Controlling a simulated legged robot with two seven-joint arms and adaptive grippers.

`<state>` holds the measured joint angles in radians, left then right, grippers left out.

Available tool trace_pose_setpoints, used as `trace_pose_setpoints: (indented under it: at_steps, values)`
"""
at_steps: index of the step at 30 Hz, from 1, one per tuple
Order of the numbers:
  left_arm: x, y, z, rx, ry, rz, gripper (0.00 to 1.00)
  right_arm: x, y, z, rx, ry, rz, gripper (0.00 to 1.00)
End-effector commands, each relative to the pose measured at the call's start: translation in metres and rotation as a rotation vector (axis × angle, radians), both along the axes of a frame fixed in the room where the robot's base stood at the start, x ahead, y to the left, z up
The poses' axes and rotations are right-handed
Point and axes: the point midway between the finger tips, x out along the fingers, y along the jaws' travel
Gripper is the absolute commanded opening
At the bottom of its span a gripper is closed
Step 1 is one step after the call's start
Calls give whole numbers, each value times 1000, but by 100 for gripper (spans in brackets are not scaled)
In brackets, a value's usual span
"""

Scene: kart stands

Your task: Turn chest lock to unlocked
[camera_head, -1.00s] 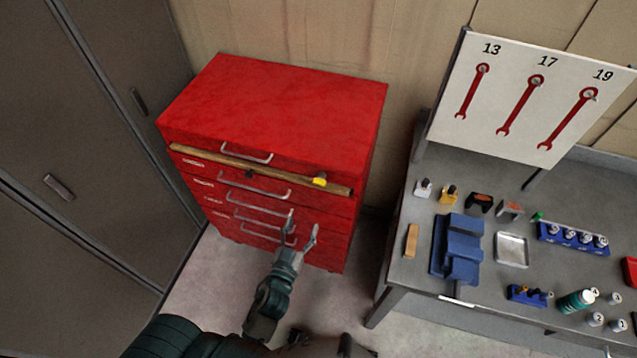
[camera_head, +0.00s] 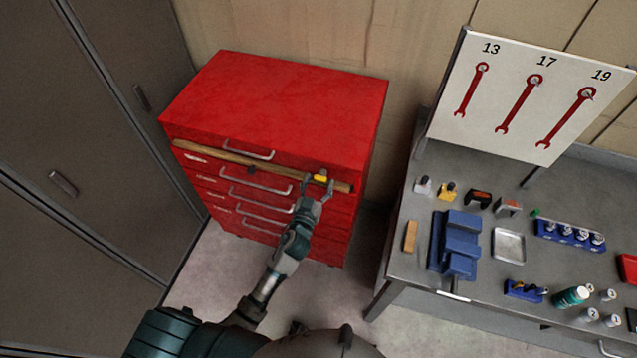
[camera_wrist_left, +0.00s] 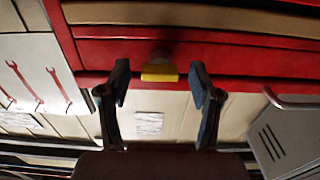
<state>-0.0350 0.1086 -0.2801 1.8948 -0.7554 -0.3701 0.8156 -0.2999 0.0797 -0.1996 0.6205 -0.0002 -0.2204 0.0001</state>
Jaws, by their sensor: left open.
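The red chest (camera_head: 275,110) stands against the back wall, with several drawers and grey handles on its front. The yellow lock knob (camera_head: 320,178) sits at the right end of the wooden strip across the upper front; it also shows in the left wrist view (camera_wrist_left: 159,73). My left gripper (camera_head: 317,182) is open at the knob. In the left wrist view its two fingers (camera_wrist_left: 160,85) stand apart on either side of the knob, with gaps on both sides. I cannot tell whether the fingertips reach past it. My right gripper is not in view.
A grey workbench (camera_head: 395,278) stands right of the chest, carrying a blue vise-like block (camera_head: 462,245), a metal tray (camera_head: 508,245) and small tools. A wrench board (camera_head: 520,100) rises behind it. Dark lockers (camera_head: 70,180) stand at left.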

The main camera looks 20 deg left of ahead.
Motion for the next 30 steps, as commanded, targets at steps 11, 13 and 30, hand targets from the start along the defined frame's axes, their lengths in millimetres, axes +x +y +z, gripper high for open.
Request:
trace_pose_setpoints:
  at_steps: [11, 13, 30]
  values:
    - [0, 0, 0, 0, 0, 0, 5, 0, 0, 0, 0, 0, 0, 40]
    - [0, 0, 0, 3, 0, 0, 5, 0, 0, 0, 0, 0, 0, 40]
    - [0, 0, 2, 297, -11, 0, 5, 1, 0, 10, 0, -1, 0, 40]
